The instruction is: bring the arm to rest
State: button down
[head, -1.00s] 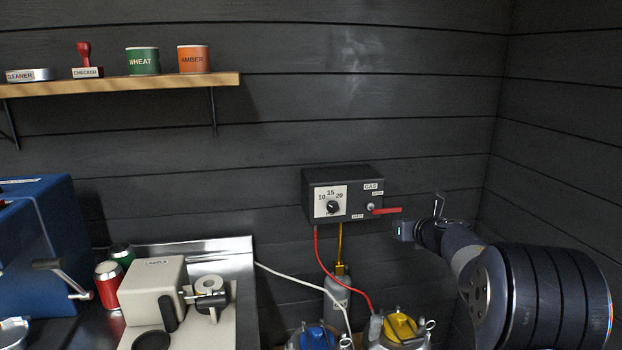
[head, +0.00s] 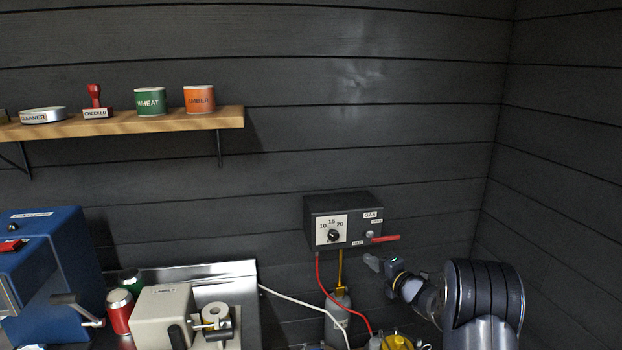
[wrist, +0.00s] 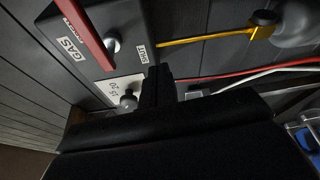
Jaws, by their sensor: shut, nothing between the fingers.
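My gripper (head: 373,262) is at the lower right of the head view, just below the gas box and its red lever. It is shut and holds nothing. In the wrist view its dark fingers (wrist: 158,85) show up close, with the box behind them. The black gas box (head: 343,205) is on the wall, with a dial (head: 333,236) and a red lever (head: 385,239) pointing right. The box and lever (wrist: 85,32) also show in the wrist view. Whether the gripper touches the box cannot be told.
Red, yellow and white lines run below the box to a grey cylinder (head: 338,318) and a yellow-topped vessel (head: 397,342). A label machine (head: 160,310), red can (head: 119,311) and blue machine (head: 50,260) stand left. A wooden shelf (head: 150,124) holds tins and a stamp. The right wall is bare.

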jog(key=shift+a+f+m, duration=0.1)
jog(key=shift+f+m, duration=0.05)
jog(key=shift+m, duration=0.65)
